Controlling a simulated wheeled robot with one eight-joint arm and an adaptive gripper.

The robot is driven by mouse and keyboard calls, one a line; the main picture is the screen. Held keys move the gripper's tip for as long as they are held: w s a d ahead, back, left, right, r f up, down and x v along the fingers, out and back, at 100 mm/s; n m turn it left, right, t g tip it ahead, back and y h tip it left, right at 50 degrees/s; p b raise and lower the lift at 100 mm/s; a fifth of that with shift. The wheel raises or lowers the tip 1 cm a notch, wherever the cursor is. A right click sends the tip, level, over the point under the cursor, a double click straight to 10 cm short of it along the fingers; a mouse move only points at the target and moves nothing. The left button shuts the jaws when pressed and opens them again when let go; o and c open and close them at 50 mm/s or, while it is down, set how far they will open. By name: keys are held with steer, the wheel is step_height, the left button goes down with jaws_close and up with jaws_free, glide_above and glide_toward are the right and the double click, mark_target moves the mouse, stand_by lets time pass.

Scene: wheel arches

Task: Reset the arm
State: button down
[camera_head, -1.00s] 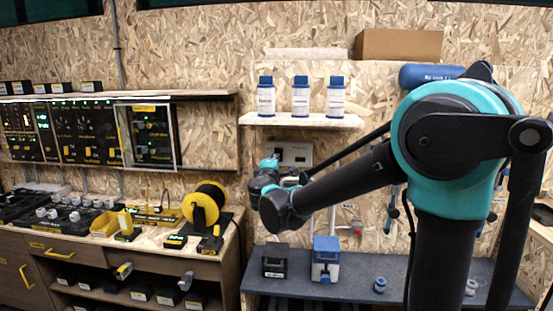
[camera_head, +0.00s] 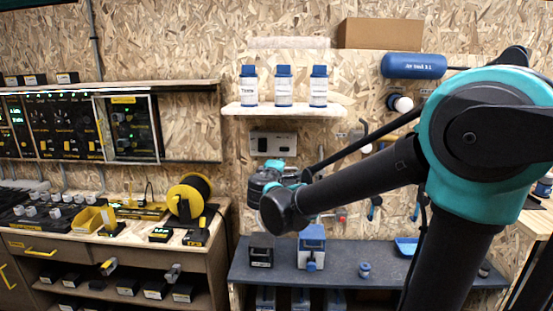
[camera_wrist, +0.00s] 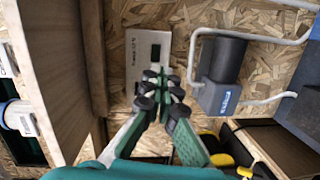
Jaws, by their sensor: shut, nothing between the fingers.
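My arm reaches from the right side of the head view toward the OSB wall, elbow high and forearm sloping down to the left. Its wrist is in front of the wall, below the bottle shelf, and hides my gripper there. In the wrist view my gripper (camera_wrist: 161,88) has its dark fingertips close together, with nothing held. A grey wall panel (camera_wrist: 143,50) lies behind the fingertips; it also shows in the head view (camera_head: 273,144). No contact with it can be made out.
Three blue-capped bottles (camera_head: 283,86) stand on a shelf (camera_head: 240,109) above the wrist. A black box (camera_head: 261,251) and a blue-white box (camera_head: 312,247) stand on the bench (camera_head: 335,274) below. A yellow spool (camera_head: 186,200) is left. A blue tank (camera_head: 413,66) hangs behind the elbow.

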steer(key=s+d+f+m+g+h, duration=0.1)
steer(key=s+d+f+m+g, duration=0.4)
steer(key=d+f, duration=0.45)
steer(key=s+d+f+m+g+h, duration=0.1)
steer(key=s+d+f+m+g, duration=0.25)
steer(key=s+d+f, duration=0.6)
steer(key=s+d+f+m+g+y, duration=0.1)
steer(key=s+f+m+g+y, duration=0.3)
steer(key=s+f, duration=0.6)
steer(key=s+m+y, duration=0.1)
steer(key=s+m, duration=0.1)
steer(key=s, duration=0.1)
steer(key=shift+d+f, duration=0.2)
